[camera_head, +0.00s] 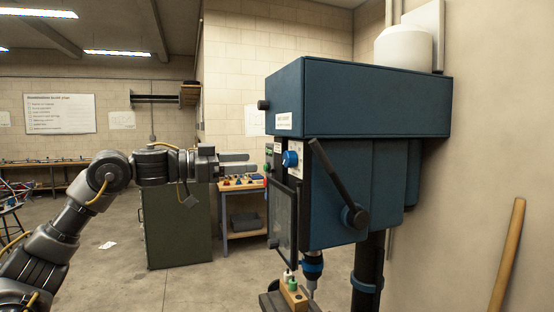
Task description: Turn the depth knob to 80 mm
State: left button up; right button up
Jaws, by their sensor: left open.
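A blue drill press (355,98) fills the right half of the head view. A blue round knob (290,159) sits on a pale plate on its front, which I take to be the depth knob. Its scale is too small to read. My left gripper (238,163) reaches in from the left, level with the knob. Its fingers point right at the press, are open and hold nothing. The fingertips end a little left of the knob, apart from it in the picture. My right gripper is not in view.
A black feed lever (338,184) slants across the press's side. A dark clear guard (283,215) hangs below the knob. A small block (294,293) stands under the chuck (312,266). A green cabinet (176,225) and a workbench (241,186) stand behind my arm.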

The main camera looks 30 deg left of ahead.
aim_at(285, 160)
pick_arm(q)
jog(key=p+x, duration=0.2)
jog(key=x, duration=0.5)
jog(key=shift+w+d+r+p, duration=0.15)
jog(key=shift+w+d+p, duration=0.1)
jog(key=shift+p, duration=0.1)
jog(key=shift+x, duration=0.75)
jog(key=c, duration=1)
